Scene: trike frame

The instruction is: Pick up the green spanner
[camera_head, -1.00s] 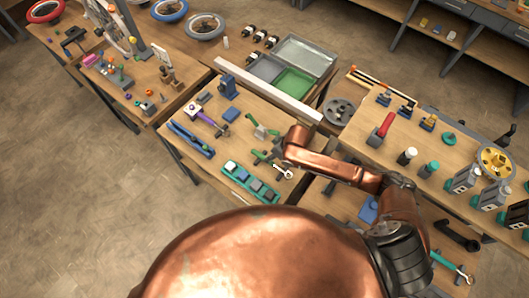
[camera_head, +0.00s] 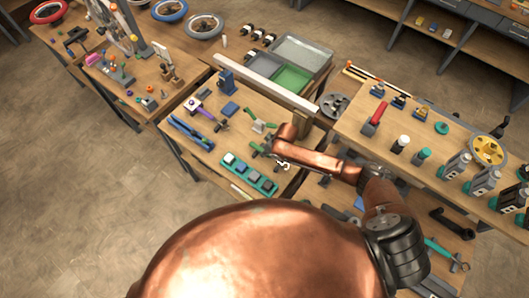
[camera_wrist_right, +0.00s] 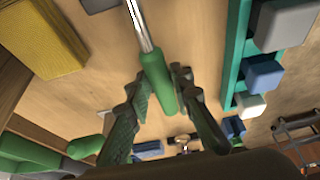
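The green spanner lies on the middle bench. Its green handle (camera_wrist_right: 157,82) and bright metal shaft show in the right wrist view. In the head view its metal end (camera_head: 283,165) shows beside my right arm, which hides part of it. My right gripper (camera_wrist_right: 162,84) is above the bench with its two dark green fingers apart, one on each side of the handle near its butt end. I cannot tell whether either finger touches it. In the head view my right gripper (camera_head: 262,151) is small and partly hidden. My left gripper is not in view.
A teal tray of blocks (camera_head: 236,174) lies close beside the spanner. A yellow block (camera_wrist_right: 42,38) and other green-handled things lie on the other side. A long pale bar (camera_head: 265,84) borders the bench's far side. Blue pliers-like tool (camera_head: 190,132) lies left.

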